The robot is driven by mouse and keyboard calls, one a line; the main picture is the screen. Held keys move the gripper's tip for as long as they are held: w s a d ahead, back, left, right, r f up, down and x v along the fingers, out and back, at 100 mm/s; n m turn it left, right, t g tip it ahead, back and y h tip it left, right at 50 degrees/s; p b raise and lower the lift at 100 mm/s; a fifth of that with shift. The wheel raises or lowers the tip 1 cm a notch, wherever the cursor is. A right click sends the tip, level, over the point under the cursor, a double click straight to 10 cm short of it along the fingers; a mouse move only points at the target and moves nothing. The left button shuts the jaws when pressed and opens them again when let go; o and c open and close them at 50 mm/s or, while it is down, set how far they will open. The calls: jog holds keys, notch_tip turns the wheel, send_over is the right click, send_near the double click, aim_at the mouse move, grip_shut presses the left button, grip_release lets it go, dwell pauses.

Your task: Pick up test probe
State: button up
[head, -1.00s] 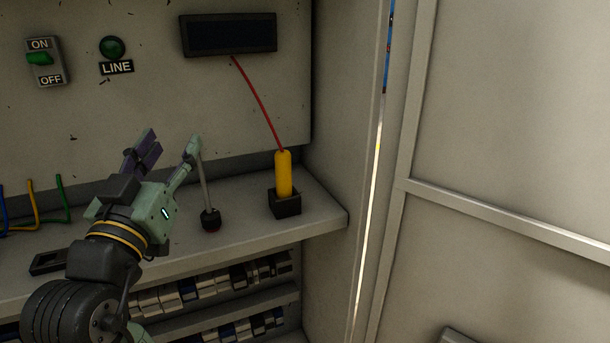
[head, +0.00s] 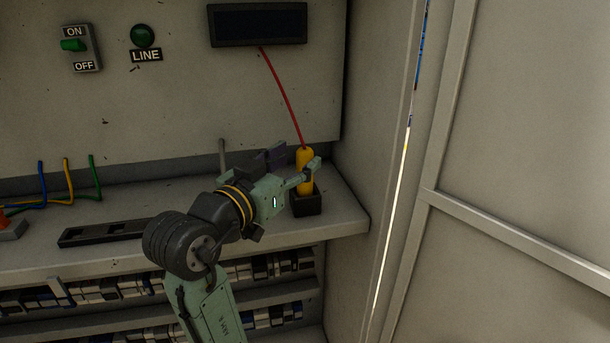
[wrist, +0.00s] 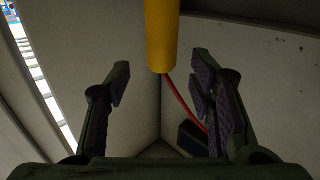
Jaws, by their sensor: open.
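The test probe (head: 304,160) is a yellow cylinder standing upright in a small black holder (head: 307,204) on the shelf. A red lead runs from its top to the dark display above. My gripper (head: 294,167) is open at the probe, with its fingers either side of it in the head view; one finger partly covers the probe. In the wrist view the probe (wrist: 161,35) hangs into the picture from the top, between and beyond the open fingers (wrist: 160,82). I cannot tell whether either finger touches it.
The cabinet side wall (head: 375,130) rises close to the right of the holder. A lever (head: 222,155) stands behind my gripper. A dark slotted strip (head: 105,232) lies on the shelf at left, near blue, yellow and green wires. A display (head: 258,25) is above.

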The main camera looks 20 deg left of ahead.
aim_at(300, 154)
jog(key=w, duration=0.3)
jog(key=w+p, duration=0.1)
jog(key=shift+w+d+r, duration=0.15)
jog(key=shift+w+d, duration=0.05)
jog(key=shift+d, duration=0.1)
jog(key=shift+c, duration=0.3)
grip_shut()
